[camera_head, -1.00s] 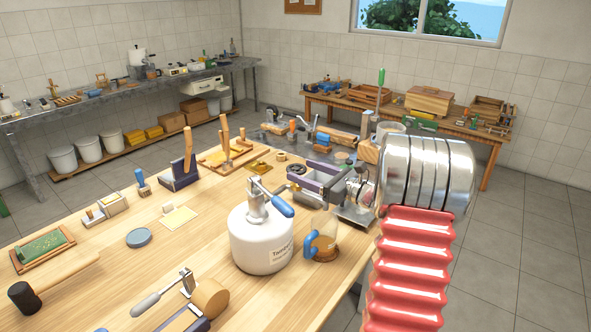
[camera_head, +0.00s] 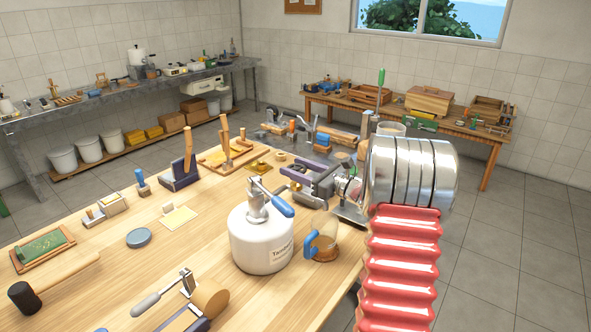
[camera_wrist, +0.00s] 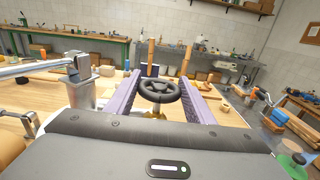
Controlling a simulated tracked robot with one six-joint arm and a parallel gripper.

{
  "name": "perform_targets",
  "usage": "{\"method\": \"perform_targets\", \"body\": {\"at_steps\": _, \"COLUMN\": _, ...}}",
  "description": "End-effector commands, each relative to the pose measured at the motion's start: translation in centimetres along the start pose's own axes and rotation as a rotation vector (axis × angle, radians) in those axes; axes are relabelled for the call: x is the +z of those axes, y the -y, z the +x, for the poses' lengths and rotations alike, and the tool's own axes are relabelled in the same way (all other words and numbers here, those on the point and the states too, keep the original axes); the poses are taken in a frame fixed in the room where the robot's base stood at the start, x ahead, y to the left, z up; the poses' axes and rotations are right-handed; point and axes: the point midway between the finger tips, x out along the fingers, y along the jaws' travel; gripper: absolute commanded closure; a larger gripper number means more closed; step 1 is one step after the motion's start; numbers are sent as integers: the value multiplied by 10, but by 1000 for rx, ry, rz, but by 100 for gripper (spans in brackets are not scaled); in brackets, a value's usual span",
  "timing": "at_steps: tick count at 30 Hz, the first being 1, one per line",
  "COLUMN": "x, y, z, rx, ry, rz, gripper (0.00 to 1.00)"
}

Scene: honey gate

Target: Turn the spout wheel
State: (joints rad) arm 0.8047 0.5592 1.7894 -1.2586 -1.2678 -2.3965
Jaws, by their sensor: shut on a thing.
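The spout wheel is a small black handwheel with spokes. It shows in the wrist view (camera_wrist: 160,88), between the two purple jaws of my gripper (camera_wrist: 161,78). The jaws stand on either side of its rim and are shut on it. In the head view my gripper (camera_head: 304,174) is at the far right part of the wooden bench, with the dark wheel (camera_head: 301,167) small at its jaws. What the wheel is mounted on is mostly hidden by my gripper and arm.
A white canister (camera_head: 262,240) with a blue-handled lever stands left of my arm. A glass jug (camera_head: 325,243) with a blue handle stands beside it. A metal clamp (camera_head: 185,285) is nearer. Wooden-handled tools (camera_head: 225,135) stand behind. The bench's left middle has free room.

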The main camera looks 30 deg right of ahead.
Motion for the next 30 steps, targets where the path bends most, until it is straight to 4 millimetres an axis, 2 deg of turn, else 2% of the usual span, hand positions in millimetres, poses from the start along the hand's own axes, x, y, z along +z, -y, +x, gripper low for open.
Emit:
{"method": "perform_targets", "body": {"at_steps": 6, "x": 0, "y": 0, "z": 0, "rx": 1, "ry": 0, "rz": 0, "gripper": 73}}
{"method": "perform_targets", "body": {"at_steps": 7, "x": 0, "y": -8, "z": 3, "rx": 4, "ry": 0, "rz": 1, "gripper": 74}}
{"method": "perform_targets", "body": {"at_steps": 19, "x": 0, "y": -2, "z": 0, "rx": -39, "ry": 0, "rz": 1, "gripper": 74}}
{"method": "perform_targets", "body": {"at_steps": 30, "x": 0, "y": -2, "z": 0, "rx": -196, "ry": 0, "rz": 1, "gripper": 74}}
